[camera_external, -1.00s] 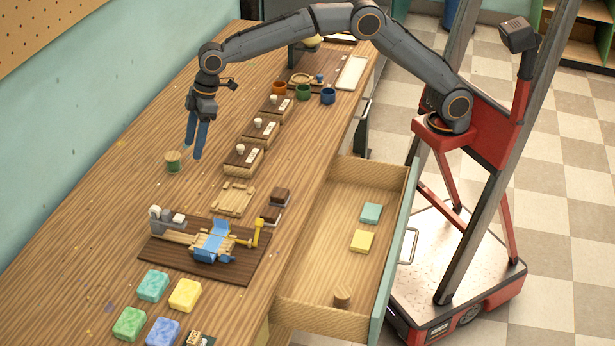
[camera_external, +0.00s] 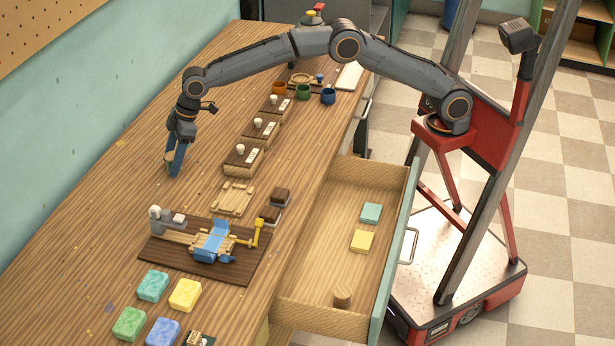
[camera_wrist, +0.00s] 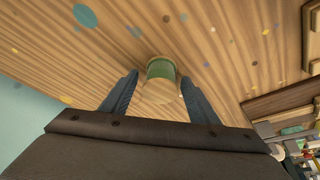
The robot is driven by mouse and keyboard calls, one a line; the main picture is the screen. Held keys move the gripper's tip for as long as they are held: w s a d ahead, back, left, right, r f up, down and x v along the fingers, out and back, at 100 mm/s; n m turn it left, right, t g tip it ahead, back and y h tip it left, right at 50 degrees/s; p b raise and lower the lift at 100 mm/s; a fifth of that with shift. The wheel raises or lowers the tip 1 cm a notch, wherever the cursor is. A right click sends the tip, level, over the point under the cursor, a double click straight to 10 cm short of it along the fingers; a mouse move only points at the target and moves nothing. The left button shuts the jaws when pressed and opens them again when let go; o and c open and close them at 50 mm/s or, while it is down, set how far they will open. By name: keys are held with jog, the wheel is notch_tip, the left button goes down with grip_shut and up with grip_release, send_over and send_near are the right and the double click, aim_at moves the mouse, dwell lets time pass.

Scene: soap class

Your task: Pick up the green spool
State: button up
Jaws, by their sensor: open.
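The green spool (camera_wrist: 161,68) has a green middle and pale wooden ends. In the wrist view it stands on the wooden bench between the two blue fingers of my gripper (camera_wrist: 160,78), with a gap on each side. In the external view my gripper (camera_external: 175,162) points down at the wall side of the bench, and its fingers hide most of the spool. My gripper is open and holds nothing.
A wooden board (camera_external: 160,251) with a small blue-and-wood mechanism lies nearer the camera. Several coloured soap bars (camera_external: 185,295) lie in front. Small wooden blocks (camera_external: 243,158) stand right of my gripper. An open drawer (camera_external: 340,260) juts out on the right.

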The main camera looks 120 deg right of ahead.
jog(key=c, duration=1)
jog(key=shift+r, duration=0.1)
